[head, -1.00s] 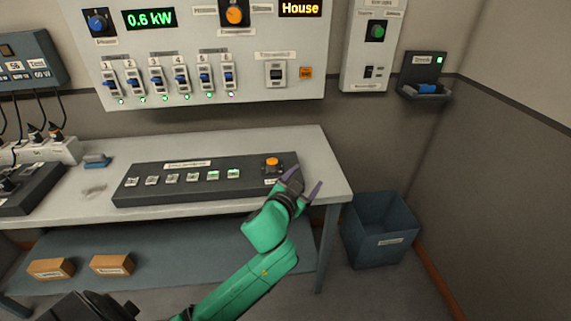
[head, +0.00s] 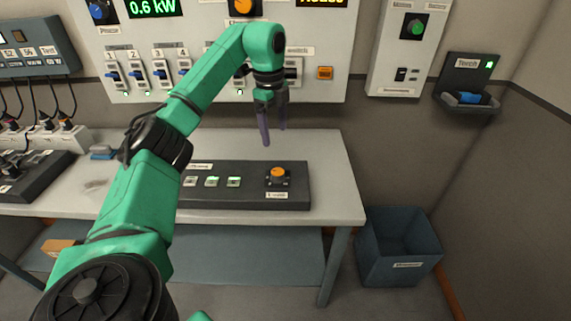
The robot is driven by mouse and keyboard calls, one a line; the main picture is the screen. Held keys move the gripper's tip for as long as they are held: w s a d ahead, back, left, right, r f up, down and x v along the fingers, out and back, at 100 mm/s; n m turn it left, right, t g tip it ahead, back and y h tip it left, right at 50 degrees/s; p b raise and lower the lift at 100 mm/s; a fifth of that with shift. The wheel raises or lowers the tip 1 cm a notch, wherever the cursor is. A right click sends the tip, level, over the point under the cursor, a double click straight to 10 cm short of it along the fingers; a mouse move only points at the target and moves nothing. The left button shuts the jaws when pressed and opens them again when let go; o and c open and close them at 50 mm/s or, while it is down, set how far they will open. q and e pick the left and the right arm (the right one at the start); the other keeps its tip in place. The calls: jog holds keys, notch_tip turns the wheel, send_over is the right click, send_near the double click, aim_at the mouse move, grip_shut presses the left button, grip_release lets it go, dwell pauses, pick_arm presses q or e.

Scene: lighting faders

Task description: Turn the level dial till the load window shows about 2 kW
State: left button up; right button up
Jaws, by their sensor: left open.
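The load window (head: 153,7) on the wall panel reads 0.6 kW in green, partly cut by the top edge of the head view. An orange-topped dial (head: 278,174), with a small label below it that looks like "Level", sits at the right end of the dark console (head: 240,200) on the table. My left gripper (head: 273,137) points down with its two purple fingers apart and empty. In the picture it is above and just behind the dial, not touching it. My left arm hides the left part of the console. My right gripper is not in view.
The wall panel (head: 335,60) with its row of faders stands behind the gripper, partly hidden by my arm. The table top (head: 335,180) is clear right of the console. A blue-grey bin (head: 385,263) stands on the floor at right. A torch holder (head: 466,100) hangs on the wall.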

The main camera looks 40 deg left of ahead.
aim_at(277, 172)
pick_arm(q)
jog(key=f, duration=1.4)
jog(key=shift+w+f+p, duration=0.1)
jog(key=shift+w+p, duration=0.15)
jog(key=shift+p, duration=0.05)
grip_shut()
